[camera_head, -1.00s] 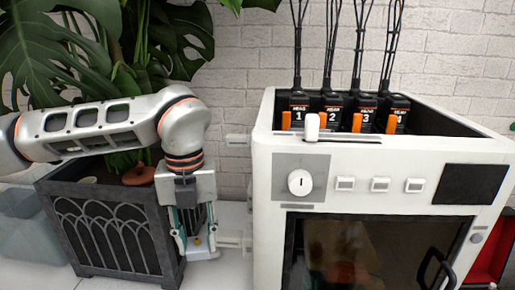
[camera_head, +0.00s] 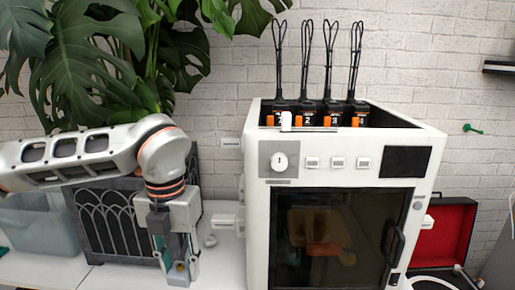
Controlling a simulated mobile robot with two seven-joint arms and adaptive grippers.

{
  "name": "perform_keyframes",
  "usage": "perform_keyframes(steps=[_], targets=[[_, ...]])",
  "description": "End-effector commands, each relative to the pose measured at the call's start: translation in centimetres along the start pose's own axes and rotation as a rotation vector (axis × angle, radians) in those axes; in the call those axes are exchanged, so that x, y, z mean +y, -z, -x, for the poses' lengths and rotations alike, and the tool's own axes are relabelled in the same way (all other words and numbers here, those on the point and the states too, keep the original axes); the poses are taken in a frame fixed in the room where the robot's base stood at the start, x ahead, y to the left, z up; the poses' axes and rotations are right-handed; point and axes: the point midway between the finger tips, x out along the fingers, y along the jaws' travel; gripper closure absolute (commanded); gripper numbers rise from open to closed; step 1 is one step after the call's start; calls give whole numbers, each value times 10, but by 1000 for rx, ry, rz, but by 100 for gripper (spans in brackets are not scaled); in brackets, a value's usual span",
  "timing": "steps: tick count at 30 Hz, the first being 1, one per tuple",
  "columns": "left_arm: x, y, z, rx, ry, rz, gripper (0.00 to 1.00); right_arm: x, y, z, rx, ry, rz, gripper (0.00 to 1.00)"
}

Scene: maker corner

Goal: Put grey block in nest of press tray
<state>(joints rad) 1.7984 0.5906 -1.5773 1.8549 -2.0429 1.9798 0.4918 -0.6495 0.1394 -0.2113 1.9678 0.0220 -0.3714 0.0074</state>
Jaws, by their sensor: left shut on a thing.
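My left gripper (camera_head: 178,272) points down at the lower left, in front of the dark planter and left of the white machine. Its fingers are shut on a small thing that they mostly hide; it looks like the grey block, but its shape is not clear. The press tray and its nest cannot be made out in this view. My right gripper is not in view.
The white machine (camera_head: 350,145) with a dark glass door (camera_head: 325,240) stands at centre right. A plant in a dark planter (camera_head: 110,225) and a translucent bin (camera_head: 40,225) are at left. An open red case (camera_head: 447,228) lies at right. White worktop (camera_head: 222,265) shows between gripper and machine.

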Motion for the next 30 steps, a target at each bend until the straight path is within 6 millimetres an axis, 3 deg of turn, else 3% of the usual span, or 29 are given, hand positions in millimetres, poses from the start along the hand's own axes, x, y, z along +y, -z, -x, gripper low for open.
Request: perform_keyframes(steps=[5, 30], targets=[[10, 2, -10, 2, 3, -294, 90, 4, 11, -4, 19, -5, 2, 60], [54, 17, -60, -2, 5, -1772, 90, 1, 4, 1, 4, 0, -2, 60]])
